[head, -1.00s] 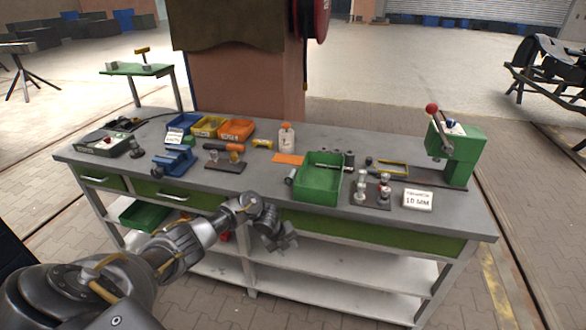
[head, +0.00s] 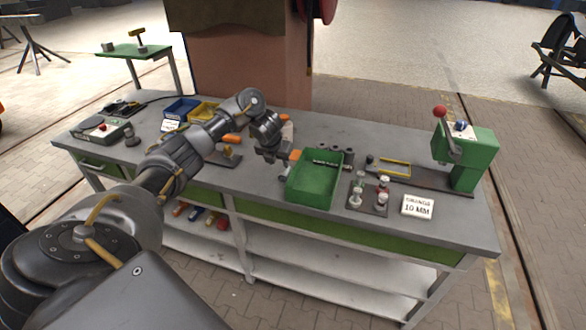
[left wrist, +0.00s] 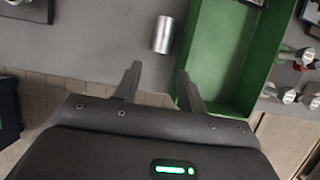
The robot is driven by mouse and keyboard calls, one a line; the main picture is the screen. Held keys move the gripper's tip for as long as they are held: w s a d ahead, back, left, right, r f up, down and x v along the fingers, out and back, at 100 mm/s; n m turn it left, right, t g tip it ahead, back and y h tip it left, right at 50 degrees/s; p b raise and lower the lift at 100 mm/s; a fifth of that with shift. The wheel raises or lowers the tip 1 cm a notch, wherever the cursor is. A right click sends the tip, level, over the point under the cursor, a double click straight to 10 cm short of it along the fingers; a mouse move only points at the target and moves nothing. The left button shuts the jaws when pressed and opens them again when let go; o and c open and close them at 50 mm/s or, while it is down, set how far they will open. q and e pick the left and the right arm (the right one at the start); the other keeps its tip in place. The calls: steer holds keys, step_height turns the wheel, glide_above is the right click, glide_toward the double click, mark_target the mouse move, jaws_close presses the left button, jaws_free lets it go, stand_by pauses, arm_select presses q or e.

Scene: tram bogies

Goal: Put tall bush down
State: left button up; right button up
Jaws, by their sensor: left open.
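A short silver cylinder (left wrist: 162,34), which looks like the tall bush, stands or lies on the grey bench top just left of the green tray (left wrist: 188,50). In the left wrist view it is just beyond my left fingertips (left wrist: 160,70), roughly in line with the gap between them. The fingers are open, with nothing between them. In the head view my left gripper (head: 275,155) is over the bench, at the left side of the green tray (head: 314,198), and largely hides the cylinder. My right gripper is not in view.
Right of the tray are a small stand with pegs (head: 367,198), a "10 MM" sign (head: 418,206) and a green press (head: 472,155). Blue and yellow bins (head: 203,110) are at the back left.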

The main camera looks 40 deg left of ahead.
mark_target(282, 175)
arm_select(q)
steer(key=b+x, duration=0.1)
steer(key=x, duration=0.3)
steer(key=shift+f, duration=0.35)
steer(key=shift+w+a+f, duration=0.1)
steer(key=shift+w+f, duration=0.1)
steer(key=shift+f, duration=0.4)
steer(key=p+x, duration=0.1)
steer(key=x, duration=0.3)
steer(key=shift+f, duration=0.3)
steer(key=shift+r, duration=0.1)
jaws_close()
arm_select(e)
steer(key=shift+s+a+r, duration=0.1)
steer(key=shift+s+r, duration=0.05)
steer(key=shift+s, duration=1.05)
